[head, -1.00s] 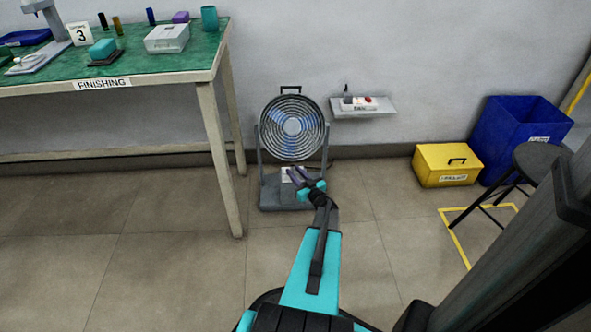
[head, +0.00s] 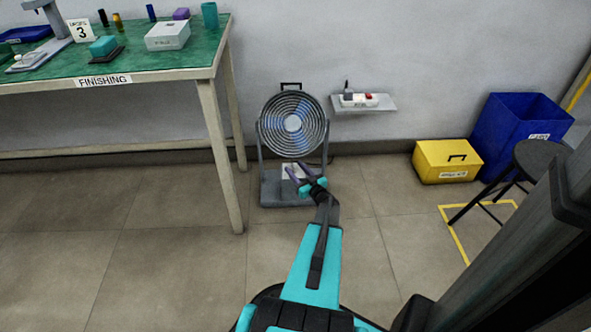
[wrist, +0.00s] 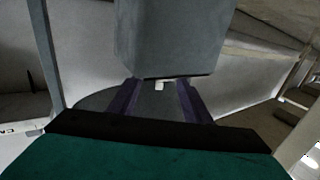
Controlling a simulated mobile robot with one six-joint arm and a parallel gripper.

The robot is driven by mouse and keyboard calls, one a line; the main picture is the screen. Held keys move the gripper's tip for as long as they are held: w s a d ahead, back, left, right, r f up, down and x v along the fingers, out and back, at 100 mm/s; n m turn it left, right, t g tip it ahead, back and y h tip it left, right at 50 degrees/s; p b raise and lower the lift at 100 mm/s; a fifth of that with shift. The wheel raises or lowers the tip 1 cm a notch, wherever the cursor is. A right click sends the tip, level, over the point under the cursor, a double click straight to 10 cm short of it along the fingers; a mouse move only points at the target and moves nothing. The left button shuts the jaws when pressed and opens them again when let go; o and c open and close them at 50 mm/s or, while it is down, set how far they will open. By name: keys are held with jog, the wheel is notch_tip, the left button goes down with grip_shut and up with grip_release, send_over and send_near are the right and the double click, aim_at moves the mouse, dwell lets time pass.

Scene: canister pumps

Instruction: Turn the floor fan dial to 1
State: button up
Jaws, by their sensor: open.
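The floor fan (head: 293,125) stands on the floor against the wall, with a round grille, a grey stand and a flat grey base (head: 273,192). A pale panel (head: 287,171) shows on the base, partly behind my gripper. A small white piece (wrist: 159,86) shows between the fingers under the block. I cannot make out the dial or its setting; contact is unclear.
The green-topped finishing table (head: 130,60) stands left of the fan, its near leg (head: 222,160) close by. A wall shelf (head: 362,104) holds a power strip to the right. A yellow box (head: 447,163), blue bin (head: 520,130) and stool (head: 540,160) stand further right.

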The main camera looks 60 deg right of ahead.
jog(key=p+v, duration=0.3)
jog(key=v, duration=1)
jog(key=shift+s+a+p, duration=0.2)
jog(key=shift+p, duration=0.1)
jog(key=w+a+r+m+g+p, duration=0.1)
jog(key=w+a+g+p, duration=0.7)
jog(key=w+a+p, duration=0.55)
jog(key=a+r+n+g+y+p, duration=0.15)
jog(key=a+g+y+p, duration=0.35)
jog(key=a, duration=1.6)
jog(key=s+a+r+n+g+y+p, duration=0.1)
jog(key=s+a+r+g+p, duration=0.2)
jog(key=s+a, duration=0.3)
jog(key=s+a+r+n+g+y+p, duration=0.1)
jog(key=s+a+r, duration=0.5)
jog(key=a, duration=0.6)
jog(key=s+a+r+n+g+p, duration=0.2)
jog(key=s+a+r+g+p, duration=0.2)
jog(key=a, duration=0.5)
jog(key=s+p, duration=0.2)
jog(key=shift+s+a+r+n+g+y, duration=0.2)
jog(key=shift+s+a+n+g+y, duration=0.1)
jog(key=shift+s+a+n+y, duration=0.1)
